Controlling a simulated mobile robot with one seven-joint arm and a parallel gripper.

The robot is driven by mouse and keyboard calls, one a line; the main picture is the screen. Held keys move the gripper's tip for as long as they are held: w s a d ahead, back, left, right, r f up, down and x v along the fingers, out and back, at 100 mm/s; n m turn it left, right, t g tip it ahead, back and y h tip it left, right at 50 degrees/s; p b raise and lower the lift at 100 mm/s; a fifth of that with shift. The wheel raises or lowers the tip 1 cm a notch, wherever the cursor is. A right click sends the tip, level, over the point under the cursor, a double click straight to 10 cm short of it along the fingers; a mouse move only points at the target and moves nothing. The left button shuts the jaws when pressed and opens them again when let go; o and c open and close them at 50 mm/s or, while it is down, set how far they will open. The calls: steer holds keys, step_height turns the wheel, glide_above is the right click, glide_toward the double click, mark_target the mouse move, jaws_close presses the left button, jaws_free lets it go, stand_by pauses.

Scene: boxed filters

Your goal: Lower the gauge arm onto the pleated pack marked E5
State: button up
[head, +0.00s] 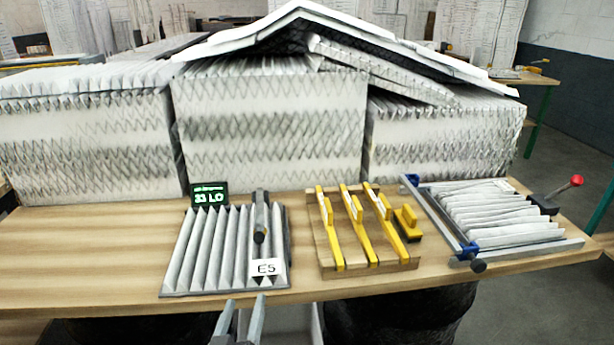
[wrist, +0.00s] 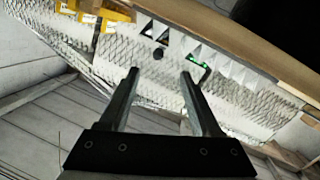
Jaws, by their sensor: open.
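The pleated pack marked E5 (head: 203,250) lies flat on the bench, its white E5 label (head: 267,268) at the front right corner. The grey gauge arm (head: 261,212) stands over the pack's right part, its dark rounded end toward me. I cannot tell whether it touches the pleats. A small dark display (head: 209,194) with green text, seemingly ending in LO, stands behind the pack; its green glow shows in the wrist view (wrist: 197,63). My gripper (head: 245,302) is open and empty, in front of the pack at the bench's near edge. Its two fingers also show apart in the wrist view (wrist: 160,73).
A wooden rack (head: 327,262) with several yellow tools stands right of the pack. Further right is a blue-clamped frame (head: 463,250) holding pleated material, with a red-knobbed lever (head: 576,181). Large filter blocks (head: 270,130) line the back. The bench's left part (head: 80,245) is clear.

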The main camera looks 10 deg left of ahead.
steer(key=t, duration=0.1)
glide_toward(258, 242)
steer(key=shift+n, duration=0.3)
steer(key=w, duration=0.9)
steer(key=shift+a+b, duration=0.3)
steer(key=shift+a, duration=0.05)
jaws_close()
stand_by(0.8)
